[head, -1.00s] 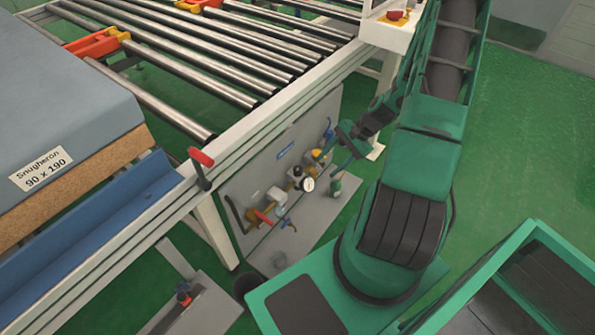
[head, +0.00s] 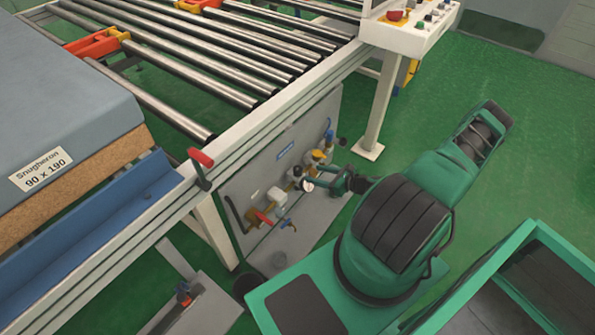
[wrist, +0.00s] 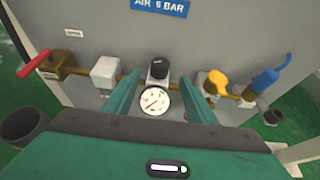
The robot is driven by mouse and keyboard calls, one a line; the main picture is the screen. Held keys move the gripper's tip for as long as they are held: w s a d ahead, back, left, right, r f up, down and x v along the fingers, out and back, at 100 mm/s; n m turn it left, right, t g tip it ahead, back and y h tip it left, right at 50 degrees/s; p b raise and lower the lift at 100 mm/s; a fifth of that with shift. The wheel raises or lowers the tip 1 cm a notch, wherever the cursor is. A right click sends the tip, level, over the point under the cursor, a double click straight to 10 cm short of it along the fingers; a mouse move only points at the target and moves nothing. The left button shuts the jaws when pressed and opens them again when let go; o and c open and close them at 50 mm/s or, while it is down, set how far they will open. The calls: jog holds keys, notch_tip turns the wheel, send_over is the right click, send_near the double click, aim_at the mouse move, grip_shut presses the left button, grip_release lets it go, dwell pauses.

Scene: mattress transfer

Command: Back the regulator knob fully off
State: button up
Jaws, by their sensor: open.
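The regulator knob (wrist: 160,66) is a black cap on the brass pipe line, above a round white gauge (wrist: 155,101), in the middle of the wrist view. My gripper (wrist: 157,77) is open. Its two green fingers stand left and right of the gauge, pointing toward the knob, with nothing held between them. I cannot tell how far the fingertips are from the knob. In the head view, the gauge (head: 308,186) shows just left of my gripper (head: 322,181), and the knob is too small to make out clearly.
On the same line are a red lever (wrist: 34,64), a white box (wrist: 105,72), a yellow handle (wrist: 216,82) and a blue handle (wrist: 268,79). A blue air label (wrist: 160,6) is above. The roller conveyor (head: 200,60) overhangs the grey panel.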

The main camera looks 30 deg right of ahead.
aim_at(298, 169)
jog(key=x, duration=1)
jog(key=shift+w+f, duration=0.25)
jog(key=shift+w, duration=0.1)
jog(key=c, duration=1)
